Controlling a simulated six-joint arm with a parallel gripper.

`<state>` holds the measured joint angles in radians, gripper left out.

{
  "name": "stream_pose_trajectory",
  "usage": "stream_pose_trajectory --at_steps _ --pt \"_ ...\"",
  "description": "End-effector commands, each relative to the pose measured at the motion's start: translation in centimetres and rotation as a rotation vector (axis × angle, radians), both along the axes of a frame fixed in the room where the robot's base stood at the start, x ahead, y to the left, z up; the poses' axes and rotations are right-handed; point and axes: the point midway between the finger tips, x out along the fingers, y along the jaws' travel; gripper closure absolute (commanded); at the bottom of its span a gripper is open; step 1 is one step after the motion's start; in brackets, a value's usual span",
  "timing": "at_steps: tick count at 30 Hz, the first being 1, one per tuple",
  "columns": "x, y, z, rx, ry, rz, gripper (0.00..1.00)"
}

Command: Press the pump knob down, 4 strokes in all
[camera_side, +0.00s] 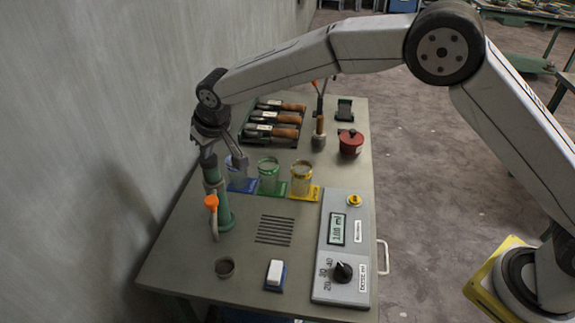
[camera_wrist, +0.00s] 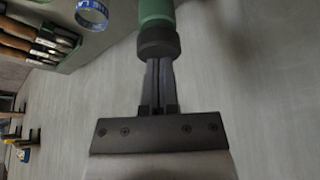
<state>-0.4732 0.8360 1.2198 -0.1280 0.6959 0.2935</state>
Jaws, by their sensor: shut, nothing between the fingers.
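The pump (camera_side: 222,205) is an upright green column at the table's left, near the wall. An orange-tipped lever (camera_side: 211,202) is on its front side. In the wrist view the pump's green body (camera_wrist: 157,10) ends in a dark round knob-like cap (camera_wrist: 158,42). My gripper (camera_side: 207,154) is above the pump top in the side view. In the wrist view my gripper's fingers (camera_wrist: 157,65) are shut together, with nothing between them, and their tips meet the cap's edge in the picture. I cannot tell whether they press on it.
Blue (camera_side: 237,175), green (camera_side: 268,177) and yellow (camera_side: 301,177) marked jars stand right of the pump. A control box (camera_side: 343,245) with a lit ml display and black dial stands at the right. A tool rack (camera_side: 273,122) and red pot (camera_side: 351,142) are behind.

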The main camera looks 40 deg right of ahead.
Motion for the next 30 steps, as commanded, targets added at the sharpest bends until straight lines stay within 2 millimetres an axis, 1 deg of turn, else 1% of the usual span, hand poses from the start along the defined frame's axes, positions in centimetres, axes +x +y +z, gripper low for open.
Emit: stream_pose_trajectory --at_steps 1,8,30 --pt "-0.1 -0.1 -0.3 -0.003 0.007 0.001 1.00" --pt "-0.1 -0.1 -0.1 -0.004 0.007 -0.001 1.00" --pt "-0.1 0.0 3.2 -0.002 0.004 0.000 1.00"
